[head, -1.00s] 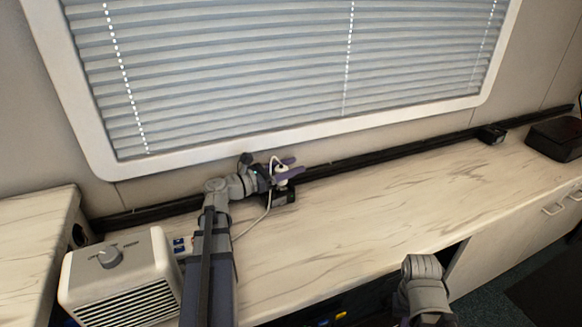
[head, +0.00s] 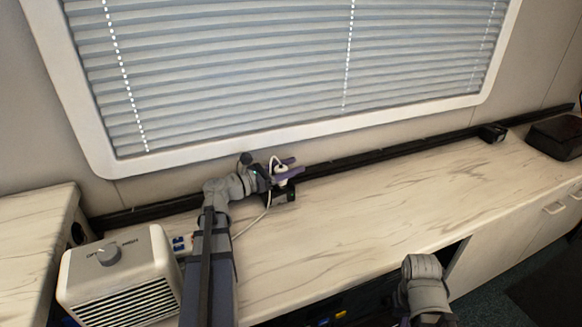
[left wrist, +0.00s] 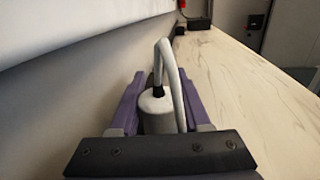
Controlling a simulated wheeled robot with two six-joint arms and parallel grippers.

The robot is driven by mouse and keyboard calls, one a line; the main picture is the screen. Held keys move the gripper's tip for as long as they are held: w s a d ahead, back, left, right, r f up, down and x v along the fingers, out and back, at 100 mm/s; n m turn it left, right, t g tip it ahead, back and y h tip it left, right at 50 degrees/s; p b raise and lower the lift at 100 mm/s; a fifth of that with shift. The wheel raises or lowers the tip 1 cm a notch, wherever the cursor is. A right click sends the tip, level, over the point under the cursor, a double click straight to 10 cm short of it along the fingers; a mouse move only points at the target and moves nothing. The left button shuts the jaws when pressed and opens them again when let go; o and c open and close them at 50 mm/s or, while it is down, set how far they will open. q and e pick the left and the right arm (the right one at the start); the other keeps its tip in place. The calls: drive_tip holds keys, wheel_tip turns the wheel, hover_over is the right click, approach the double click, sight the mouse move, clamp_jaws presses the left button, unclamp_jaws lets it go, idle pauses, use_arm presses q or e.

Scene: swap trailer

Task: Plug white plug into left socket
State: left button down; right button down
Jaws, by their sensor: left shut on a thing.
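My left gripper (head: 289,171) is shut on the white plug (head: 281,169), above the counter near the wall rail. In the left wrist view the white plug (left wrist: 158,108) stands between the purple fingers, with its cord bending over from the top. A small black socket box (head: 284,195) lies just below and beside the gripper and is partly hidden by it. I cannot tell whether the plug touches it. My right gripper is out of sight.
A dark box (head: 556,138) sits at the far right. The middle of the marbled counter (head: 380,210) is clear. The window wall rises behind.

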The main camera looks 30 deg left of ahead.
use_arm(q)
drive_tip(key=shift+f+b, duration=0.5)
idle(0.6)
drive_tip(key=shift+c, duration=1.4)
unclamp_jaws()
